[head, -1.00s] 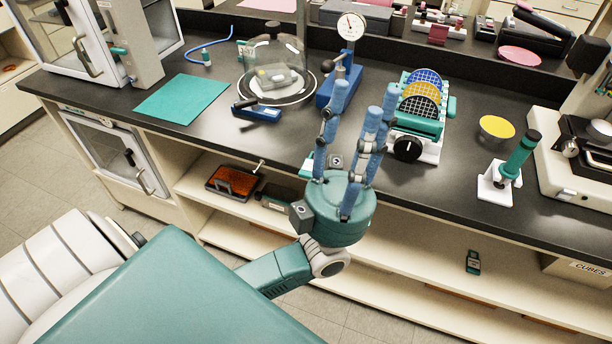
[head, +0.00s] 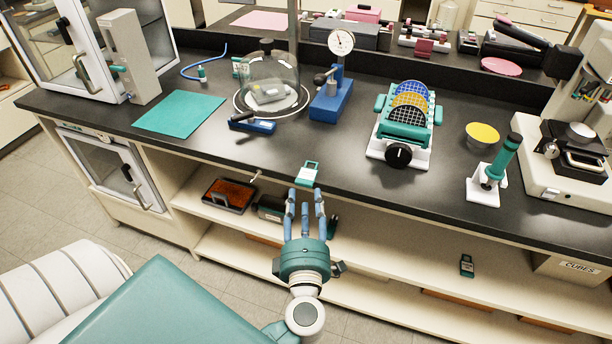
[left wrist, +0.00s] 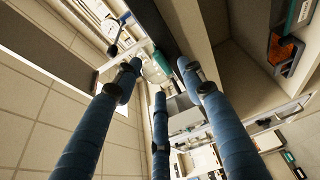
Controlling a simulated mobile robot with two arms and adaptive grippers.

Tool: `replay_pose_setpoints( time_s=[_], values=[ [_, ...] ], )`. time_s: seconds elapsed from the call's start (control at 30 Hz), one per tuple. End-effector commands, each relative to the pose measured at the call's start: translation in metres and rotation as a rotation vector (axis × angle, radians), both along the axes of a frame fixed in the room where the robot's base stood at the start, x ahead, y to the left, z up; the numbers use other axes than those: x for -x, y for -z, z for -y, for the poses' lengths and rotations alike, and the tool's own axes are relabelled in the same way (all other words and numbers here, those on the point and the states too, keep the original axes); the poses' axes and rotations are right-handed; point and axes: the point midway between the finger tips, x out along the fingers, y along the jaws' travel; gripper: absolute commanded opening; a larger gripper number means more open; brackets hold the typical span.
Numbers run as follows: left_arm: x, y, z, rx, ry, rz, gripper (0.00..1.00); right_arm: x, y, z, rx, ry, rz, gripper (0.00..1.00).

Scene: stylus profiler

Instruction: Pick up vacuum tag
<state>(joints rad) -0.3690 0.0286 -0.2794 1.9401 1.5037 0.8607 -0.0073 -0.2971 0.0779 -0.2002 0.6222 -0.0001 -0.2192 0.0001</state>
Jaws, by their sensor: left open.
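A small teal and white tag (head: 307,173) with a loop at its top lies at the front edge of the black bench top. Its lettering is too small to read, so I cannot confirm that it is the vacuum tag. My left gripper (head: 305,195) is just in front of and below this tag in the head view, fingers pointing toward it. Its three blue fingers are apart and hold nothing. They also show spread in the left wrist view (left wrist: 158,75), where I cannot make out the tag. My right gripper is not in view.
Behind the tag stand a bell jar (head: 270,75), a blue gauge stand (head: 331,100) and a teal wafer rack (head: 404,132). Another dark green tag (head: 467,265) lies on the lower shelf. The bench around the near tag is clear.

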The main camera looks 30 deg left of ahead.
Motion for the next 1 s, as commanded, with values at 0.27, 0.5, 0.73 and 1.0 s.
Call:
replay_pose_setpoints(
  time_s=[0.27, 0.5, 0.73, 1.0],
  values=[
    [-0.029, -0.003, -0.024, -0.005, 0.001, 0.002, 0.41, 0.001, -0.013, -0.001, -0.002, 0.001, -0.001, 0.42],
    [-0.042, -0.001, -0.032, -0.002, 0.001, 0.0, 0.41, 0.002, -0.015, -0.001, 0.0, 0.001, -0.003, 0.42],
    [-0.041, 0.0, -0.032, -0.002, 0.0, 0.0, 0.27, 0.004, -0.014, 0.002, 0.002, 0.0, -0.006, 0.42],
    [-0.041, 0.0, -0.032, -0.002, 0.0, 0.0, 0.04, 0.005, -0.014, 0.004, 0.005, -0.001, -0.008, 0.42]
  ],
)
